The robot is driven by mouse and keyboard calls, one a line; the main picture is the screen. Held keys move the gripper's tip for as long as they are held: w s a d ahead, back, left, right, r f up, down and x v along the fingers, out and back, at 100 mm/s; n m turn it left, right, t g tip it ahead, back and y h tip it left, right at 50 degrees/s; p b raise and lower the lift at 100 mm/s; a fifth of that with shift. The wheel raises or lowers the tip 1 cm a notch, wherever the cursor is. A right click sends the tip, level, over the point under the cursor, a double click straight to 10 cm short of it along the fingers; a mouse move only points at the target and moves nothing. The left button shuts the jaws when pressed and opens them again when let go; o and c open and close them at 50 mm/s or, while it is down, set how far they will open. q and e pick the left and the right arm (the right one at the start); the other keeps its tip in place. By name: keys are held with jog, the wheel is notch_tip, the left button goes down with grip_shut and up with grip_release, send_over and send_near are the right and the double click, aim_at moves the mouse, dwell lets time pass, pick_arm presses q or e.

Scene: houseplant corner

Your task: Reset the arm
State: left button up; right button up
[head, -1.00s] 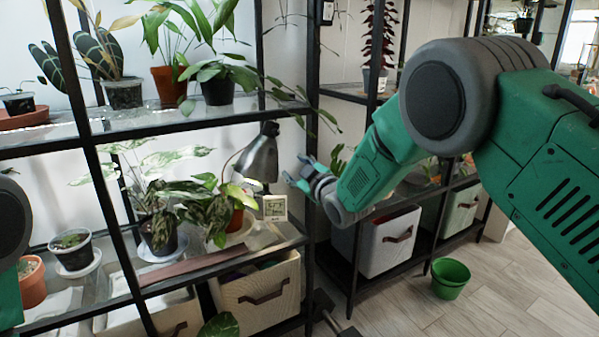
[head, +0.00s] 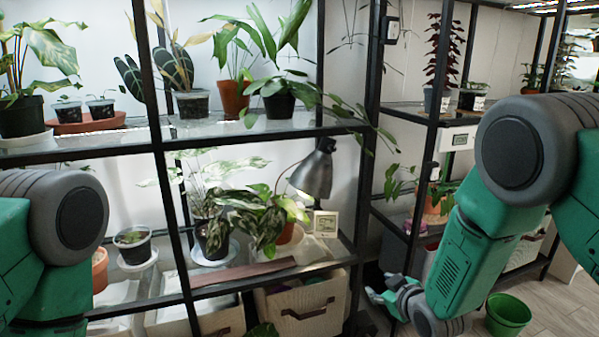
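My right gripper (head: 383,294) hangs low in front of the shelves, at the right of the grey lamp. Its fingers look spread apart with nothing between them. My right arm (head: 465,250) comes in from the right edge and bends downward. My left arm (head: 55,225) shows at the left edge as a green and grey joint. Its gripper is out of the frame.
A black metal shelf (head: 240,132) holds several potted plants. A fabric bin (head: 300,305) sits below. A green pot (head: 507,314) stands on the floor at lower right.

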jog(key=s+d+f+m+g+h, duration=0.1)
jog(key=s+d+f+m+g, duration=0.3)
jog(key=s, duration=0.7)
jog(key=s+f+n+g+h, duration=0.1)
jog(key=s+f+g, duration=0.1)
jog(key=s+f, duration=0.65)
jog(key=s+d+f+m+g, duration=0.2)
jog(key=s+d+f+g, duration=0.1)
jog(key=s, duration=1)
jog(key=s+m+g, duration=0.2)
jog(key=s+g, duration=0.1)
jog(key=s, duration=0.8)
notch_tip(320, 180, up, 18)
jog(key=p, duration=1.8)
jog(key=shift+w+d+r+h, duration=0.25)
jog(key=shift+w+d+h, duration=0.05)
jog(key=shift+w, duration=0.1)
jog(key=shift+w+f, duration=0.1)
